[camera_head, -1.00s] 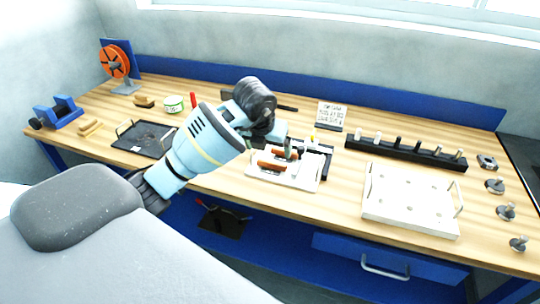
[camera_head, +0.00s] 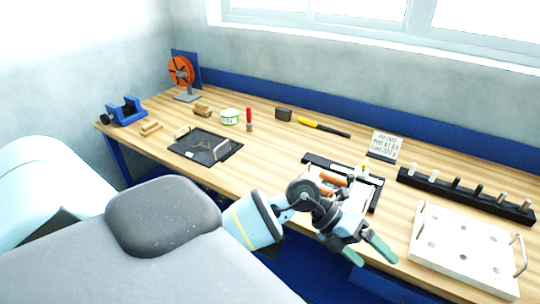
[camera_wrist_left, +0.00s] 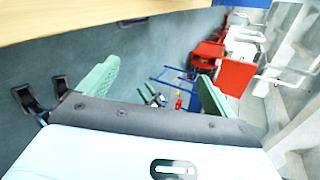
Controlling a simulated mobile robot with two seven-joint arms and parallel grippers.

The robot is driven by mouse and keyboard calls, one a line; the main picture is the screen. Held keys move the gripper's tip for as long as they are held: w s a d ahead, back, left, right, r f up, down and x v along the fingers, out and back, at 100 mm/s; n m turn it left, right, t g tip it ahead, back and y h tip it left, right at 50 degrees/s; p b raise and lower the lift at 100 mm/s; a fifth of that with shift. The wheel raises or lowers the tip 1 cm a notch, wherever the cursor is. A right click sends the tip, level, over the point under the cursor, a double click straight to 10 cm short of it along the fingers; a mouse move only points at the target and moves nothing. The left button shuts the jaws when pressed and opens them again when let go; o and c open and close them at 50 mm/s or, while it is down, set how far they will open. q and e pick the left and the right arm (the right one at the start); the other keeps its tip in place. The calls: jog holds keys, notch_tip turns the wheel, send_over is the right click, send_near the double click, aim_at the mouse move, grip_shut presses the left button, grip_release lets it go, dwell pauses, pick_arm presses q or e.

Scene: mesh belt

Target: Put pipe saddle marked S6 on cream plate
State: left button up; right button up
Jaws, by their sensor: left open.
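A cream-white plate with handles and several round spots (camera_head: 463,250) lies at the right of the bench. A smaller white plate (camera_head: 352,205) lies left of it, partly hidden behind my left gripper, with orange-brown pieces (camera_head: 334,179) on it. I cannot read an S6 mark anywhere, so I cannot tell which thing is the saddle. My left gripper (camera_head: 377,258) is open and empty at the bench's front edge, its green fingers pointing right and down. In the left wrist view its fingers (camera_wrist_left: 158,72) are spread with nothing between them.
A black rack with upright pegs (camera_head: 466,193) and a small sign (camera_head: 384,145) stand behind the plates. A black tray (camera_head: 206,146), a blue vise-like fixture (camera_head: 126,111) and an orange reel (camera_head: 181,72) are at left. Bare wood lies between the black tray and smaller plate.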

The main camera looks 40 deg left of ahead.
pick_arm(q)
jog(key=s+d+r+n+t+h, duration=0.1)
jog(key=s+d+n+t+h, duration=0.15)
jog(key=d+n+h, duration=0.2)
jog(key=s+a+f+n+t+y, duration=0.4)
jog(key=a+f+n+t+y, duration=0.65)
jog(key=n, duration=1.05)
jog(key=s+a+f+n+g+y, duration=0.2)
jog(key=s+f+n+g, duration=0.4)
jog(key=s+f, duration=0.9)
jog(key=shift+s+n+g+y, duration=0.3)
jog(key=shift+n+y, duration=0.5)
jog(key=shift+n, duration=0.25)
